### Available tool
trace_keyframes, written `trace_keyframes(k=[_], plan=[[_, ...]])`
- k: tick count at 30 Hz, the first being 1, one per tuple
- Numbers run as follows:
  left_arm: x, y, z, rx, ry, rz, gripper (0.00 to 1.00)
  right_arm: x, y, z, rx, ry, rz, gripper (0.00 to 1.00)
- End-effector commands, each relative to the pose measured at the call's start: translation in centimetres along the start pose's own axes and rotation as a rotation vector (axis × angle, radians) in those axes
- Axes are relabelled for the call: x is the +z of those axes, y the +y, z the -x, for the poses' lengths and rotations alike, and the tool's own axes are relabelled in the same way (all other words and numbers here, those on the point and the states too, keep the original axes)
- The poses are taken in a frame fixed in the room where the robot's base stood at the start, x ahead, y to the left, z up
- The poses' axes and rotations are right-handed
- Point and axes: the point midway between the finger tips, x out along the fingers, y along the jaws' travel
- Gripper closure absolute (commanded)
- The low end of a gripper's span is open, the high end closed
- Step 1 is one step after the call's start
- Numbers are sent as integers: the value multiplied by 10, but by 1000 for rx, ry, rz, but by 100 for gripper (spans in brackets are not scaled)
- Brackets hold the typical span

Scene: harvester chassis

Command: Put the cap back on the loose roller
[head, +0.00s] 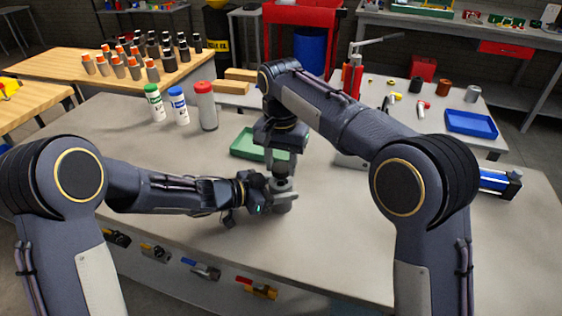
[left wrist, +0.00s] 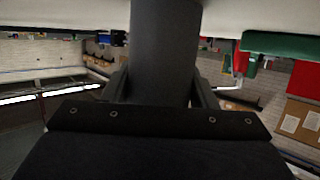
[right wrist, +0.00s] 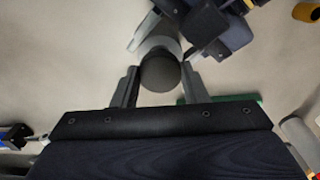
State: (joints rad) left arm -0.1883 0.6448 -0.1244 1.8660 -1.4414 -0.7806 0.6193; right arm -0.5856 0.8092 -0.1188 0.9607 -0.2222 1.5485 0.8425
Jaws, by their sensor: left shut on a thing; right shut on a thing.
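The loose roller (head: 282,203) is a grey cylinder standing upright on the table near its front middle. My left gripper (head: 272,196) is shut around its side, and the grey body (left wrist: 165,50) fills the space between the fingers in the left wrist view. A dark round cap (right wrist: 160,75) sits between the fingers of my right gripper (right wrist: 160,82), which points down from above. In the head view the cap (head: 282,183) is at the top of the roller, roughly in line with it. I cannot tell whether it is fully seated.
A green tray (head: 245,144) lies just behind the grippers. A grey bottle with a red top (head: 206,108), a blue-topped bottle (head: 178,106) and a green-topped bottle (head: 155,104) stand at the back left. The table's left part is clear.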

Motion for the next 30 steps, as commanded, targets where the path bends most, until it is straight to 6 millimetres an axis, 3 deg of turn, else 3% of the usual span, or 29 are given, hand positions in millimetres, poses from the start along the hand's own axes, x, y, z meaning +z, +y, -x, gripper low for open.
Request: trace_keyframes(k=[13, 30], plan=[[0, -1, 0, -2, -1, 1, 88, 0, 0, -18, 0, 0, 0, 81], [0, -1, 0, -2, -1, 0, 88, 0, 0, -18, 0, 0, 1, 81]])
